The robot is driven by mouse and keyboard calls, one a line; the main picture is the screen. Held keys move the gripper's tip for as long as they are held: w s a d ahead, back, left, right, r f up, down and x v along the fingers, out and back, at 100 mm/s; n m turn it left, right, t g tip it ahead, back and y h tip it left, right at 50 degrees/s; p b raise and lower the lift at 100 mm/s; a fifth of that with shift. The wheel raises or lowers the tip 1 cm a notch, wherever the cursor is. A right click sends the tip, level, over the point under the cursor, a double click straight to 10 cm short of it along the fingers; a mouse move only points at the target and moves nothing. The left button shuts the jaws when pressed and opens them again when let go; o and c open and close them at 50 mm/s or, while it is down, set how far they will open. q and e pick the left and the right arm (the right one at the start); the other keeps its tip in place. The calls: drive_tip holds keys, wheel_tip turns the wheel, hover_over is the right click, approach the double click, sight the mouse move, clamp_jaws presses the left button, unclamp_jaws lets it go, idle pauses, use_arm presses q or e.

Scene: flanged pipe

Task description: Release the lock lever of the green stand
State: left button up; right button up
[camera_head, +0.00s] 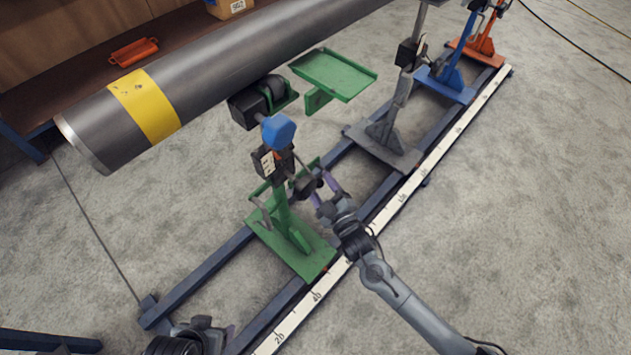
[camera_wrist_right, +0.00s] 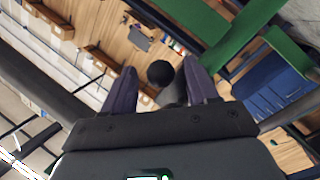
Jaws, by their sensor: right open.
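The green stand (camera_head: 284,220) stands on the rail frame under the pipe, with a blue knob and a dark labelled block near its top. A dark lever part (camera_head: 305,187) sticks out from its right side. My right gripper (camera_head: 318,186) is open beside this part, its purple fingers pointing at the stand. In the right wrist view, a black ball knob (camera_wrist_right: 160,73) appears between the open fingers (camera_wrist_right: 160,80); a grey piece shows below it. I cannot tell whether the fingers touch it. My left gripper (camera_head: 215,335) is partly in view at the bottom edge; its jaws are unclear.
The big grey pipe (camera_head: 230,65) with a yellow band runs above the stand. A green tray (camera_head: 335,73) sits beside the roller head. Grey (camera_head: 385,145), blue (camera_head: 445,85) and orange (camera_head: 480,45) stands follow along the rail. Floor to the right is mostly clear.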

sight(305, 167)
drive_tip(key=shift+b+x, duration=0.45)
drive_tip(key=shift+x, duration=0.65)
drive_tip(key=shift+w+a, duration=0.3)
drive_tip(key=shift+w, duration=0.25)
clamp_jaws()
